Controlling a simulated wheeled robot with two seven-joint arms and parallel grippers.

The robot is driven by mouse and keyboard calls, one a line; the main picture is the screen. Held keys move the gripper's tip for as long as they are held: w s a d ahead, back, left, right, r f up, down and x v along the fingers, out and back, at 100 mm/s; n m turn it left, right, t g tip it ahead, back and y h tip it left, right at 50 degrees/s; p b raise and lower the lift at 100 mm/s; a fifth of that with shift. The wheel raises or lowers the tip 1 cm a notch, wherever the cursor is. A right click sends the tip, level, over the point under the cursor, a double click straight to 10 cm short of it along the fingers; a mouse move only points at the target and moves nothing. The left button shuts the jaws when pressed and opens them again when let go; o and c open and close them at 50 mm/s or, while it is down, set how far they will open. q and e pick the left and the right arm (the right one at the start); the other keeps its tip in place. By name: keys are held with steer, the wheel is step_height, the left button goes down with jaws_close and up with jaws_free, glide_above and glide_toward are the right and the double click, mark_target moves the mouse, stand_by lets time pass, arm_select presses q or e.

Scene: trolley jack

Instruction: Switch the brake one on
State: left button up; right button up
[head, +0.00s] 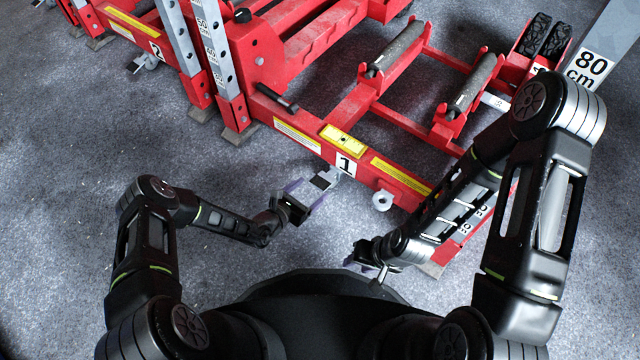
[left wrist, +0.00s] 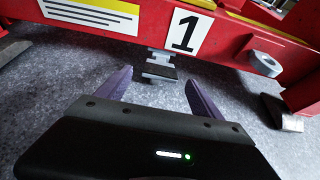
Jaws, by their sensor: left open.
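The red trolley jack (head: 375,180) carries a white label "1" (head: 346,164) on its side beam. Brake one is a small grey lever with a black pedal pad (head: 321,181), low under that label. In the left wrist view the brake pad (left wrist: 160,72) sits beyond and between my fingers, with grey metal plates above it. My left gripper (head: 311,188) is open, its purple fingers pointing at the pad. I cannot tell whether they touch it. My right gripper (head: 362,262) hangs low near my base, and its fingers are mostly hidden.
A second red jack with label "2" (head: 156,50) and its own brake (head: 143,63) stands at the upper left. The grey floor (head: 80,150) is clear at left.

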mark_target(319, 184)
arm_select(q)
steer(key=b+x, duration=0.2)
steer(key=x, duration=0.3)
steer(key=shift+f, duration=0.2)
steer(key=shift+w+d+b, duration=0.3)
steer(key=shift+w+b, duration=0.05)
steer(key=shift+c, duration=0.4)
jaws_close()
